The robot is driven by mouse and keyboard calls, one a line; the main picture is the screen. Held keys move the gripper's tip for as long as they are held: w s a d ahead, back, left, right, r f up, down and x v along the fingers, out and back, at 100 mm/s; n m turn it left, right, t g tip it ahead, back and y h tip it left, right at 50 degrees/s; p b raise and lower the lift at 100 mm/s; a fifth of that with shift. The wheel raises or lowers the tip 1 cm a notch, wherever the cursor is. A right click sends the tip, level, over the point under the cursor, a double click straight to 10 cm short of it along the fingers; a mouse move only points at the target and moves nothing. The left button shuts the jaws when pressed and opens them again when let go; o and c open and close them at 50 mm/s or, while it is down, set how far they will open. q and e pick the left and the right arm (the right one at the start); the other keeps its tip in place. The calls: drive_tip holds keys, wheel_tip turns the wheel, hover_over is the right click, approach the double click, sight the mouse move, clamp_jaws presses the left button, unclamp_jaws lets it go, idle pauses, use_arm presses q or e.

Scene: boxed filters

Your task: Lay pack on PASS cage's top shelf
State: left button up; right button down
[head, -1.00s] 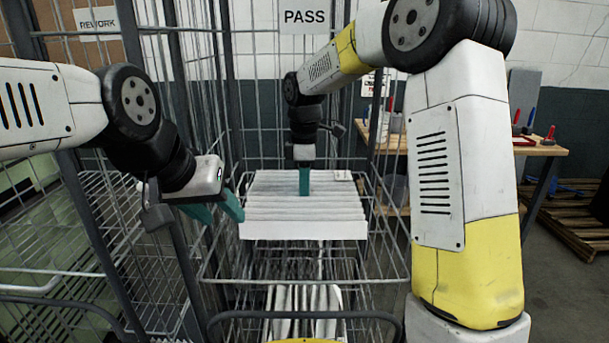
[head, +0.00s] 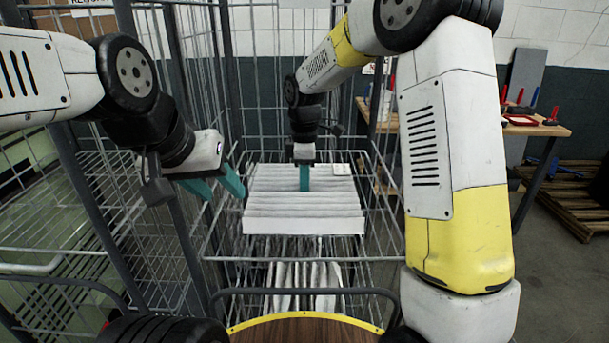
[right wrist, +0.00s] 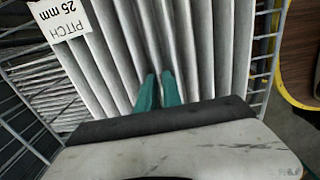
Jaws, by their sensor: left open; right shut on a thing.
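The pack (head: 300,222), a white pleated filter, lies about level inside the upper part of the wire cage (head: 375,258) in the middle of the head view. I cannot tell whether its underside touches the top shelf. My right gripper (head: 305,188) points down and is shut on a pleat of the pack. In the right wrist view, its teal fingers (right wrist: 159,90) are close together on the pleats of the pack (right wrist: 205,40), beside a "PITCH 25 mm" label (right wrist: 65,20). My left gripper (head: 218,187) is open and empty, just left of the pack.
More white pleated pieces (head: 300,275) show lower in the cage. Another wire cage (head: 110,215) stands at left. A workbench with red and blue tools (head: 535,126) and a wooden pallet (head: 560,200) are at right. Cage bars surround the pack closely.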

drive_tip(key=shift+f, duration=0.2)
idle(0.4)
drive_tip(key=c, duration=1.8)
unclamp_jaws()
drive_tip(key=shift+r, duration=0.1)
drive_tip(key=shift+r, duration=2.15)
drive_tip(key=o, duration=0.6)
drive_tip(key=shift+c, duration=0.2)
